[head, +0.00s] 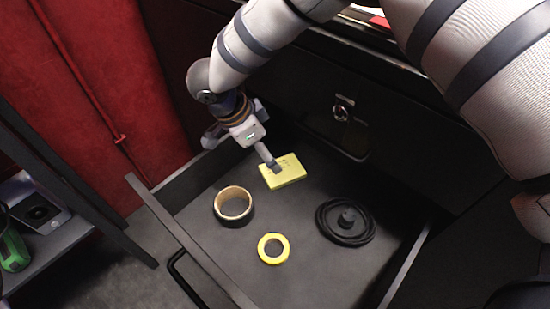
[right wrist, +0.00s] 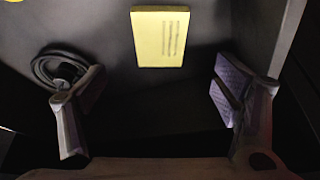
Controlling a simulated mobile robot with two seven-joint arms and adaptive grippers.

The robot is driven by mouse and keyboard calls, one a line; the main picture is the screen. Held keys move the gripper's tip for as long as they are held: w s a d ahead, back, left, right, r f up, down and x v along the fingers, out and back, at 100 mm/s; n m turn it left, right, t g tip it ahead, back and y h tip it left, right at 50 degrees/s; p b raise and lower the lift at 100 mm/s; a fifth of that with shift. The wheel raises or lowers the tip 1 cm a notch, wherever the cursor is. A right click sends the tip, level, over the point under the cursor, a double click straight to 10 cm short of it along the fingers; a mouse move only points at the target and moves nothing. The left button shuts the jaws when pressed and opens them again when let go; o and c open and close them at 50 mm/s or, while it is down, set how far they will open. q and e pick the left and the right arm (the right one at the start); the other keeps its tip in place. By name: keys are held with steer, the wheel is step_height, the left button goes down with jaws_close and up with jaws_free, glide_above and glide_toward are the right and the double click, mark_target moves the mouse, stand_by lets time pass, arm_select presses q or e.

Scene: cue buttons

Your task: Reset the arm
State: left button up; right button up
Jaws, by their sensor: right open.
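My right arm comes in from the upper right of the head view, and its gripper (head: 243,150) is over the back left of the open drawer (head: 207,257). The gripper is open and empty, with its two fingers spread wide in the right wrist view (right wrist: 158,98). A yellow pad (head: 284,174) lies in the drawer by one fingertip, which overlaps it in the head view. In the right wrist view the pad (right wrist: 160,38) lies beyond the fingers, between their lines, with dark printing on it. I cannot tell the height of the gripper above it. My left gripper is not in view.
The drawer also holds a dark tape roll with a tan rim (head: 233,207), a yellow ring-shaped roll (head: 273,249) and a coiled black cable (head: 345,222). The drawer's side walls are low. A shelf with a green object (head: 14,250) stands at left, by a red wall (head: 100,90).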

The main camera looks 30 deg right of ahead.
steer(key=shift+v, duration=1.25)
